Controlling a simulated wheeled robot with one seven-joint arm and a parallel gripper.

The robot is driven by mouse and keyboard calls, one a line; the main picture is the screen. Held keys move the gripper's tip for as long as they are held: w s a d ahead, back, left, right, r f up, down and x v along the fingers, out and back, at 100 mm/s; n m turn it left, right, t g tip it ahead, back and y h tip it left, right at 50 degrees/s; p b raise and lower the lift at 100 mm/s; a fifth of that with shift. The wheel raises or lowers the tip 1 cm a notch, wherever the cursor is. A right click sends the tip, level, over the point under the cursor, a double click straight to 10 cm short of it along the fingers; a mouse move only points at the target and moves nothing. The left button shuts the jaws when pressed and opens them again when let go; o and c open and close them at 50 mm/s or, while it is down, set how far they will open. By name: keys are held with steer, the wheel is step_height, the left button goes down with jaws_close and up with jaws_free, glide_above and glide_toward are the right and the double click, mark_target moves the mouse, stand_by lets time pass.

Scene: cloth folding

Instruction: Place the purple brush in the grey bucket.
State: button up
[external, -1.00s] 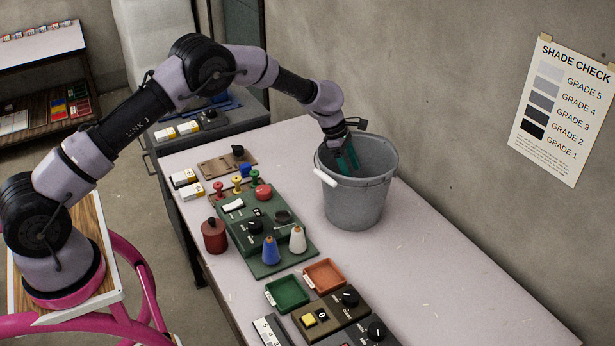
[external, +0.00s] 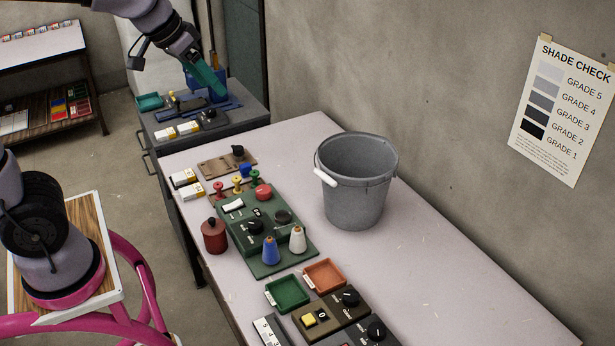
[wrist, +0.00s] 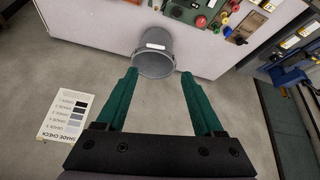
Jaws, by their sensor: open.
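The grey bucket (external: 358,200) stands upright on the pale table, with its white handle grip hanging at the left of its rim. It also shows in the wrist view (wrist: 153,63), some distance beyond my fingertips. I cannot make out a purple brush in either view; the lower inside of the bucket is hidden in the external view. My gripper (external: 216,90) is up and away from the bucket, in front of the dark grey cabinet in the picture. In the wrist view my gripper (wrist: 159,74) has its green fingers apart with nothing between them.
The dark grey cabinet (external: 160,147) holds white-and-yellow boxes, a teal tray (external: 149,102) and a blue stand (external: 215,78). A green panel (external: 253,240) with knobs and cones lies left of the bucket. The right part of the table (external: 470,290) is clear.

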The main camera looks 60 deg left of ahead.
steer(key=s+f+m+t+y, duration=0.1)
steer(key=s+m, duration=0.6)
steer(key=s, duration=0.7)
steer(key=shift+s+a+f, duration=0.2)
steer(key=shift+a+f, duration=0.25)
steer(key=shift+f, duration=0.1)
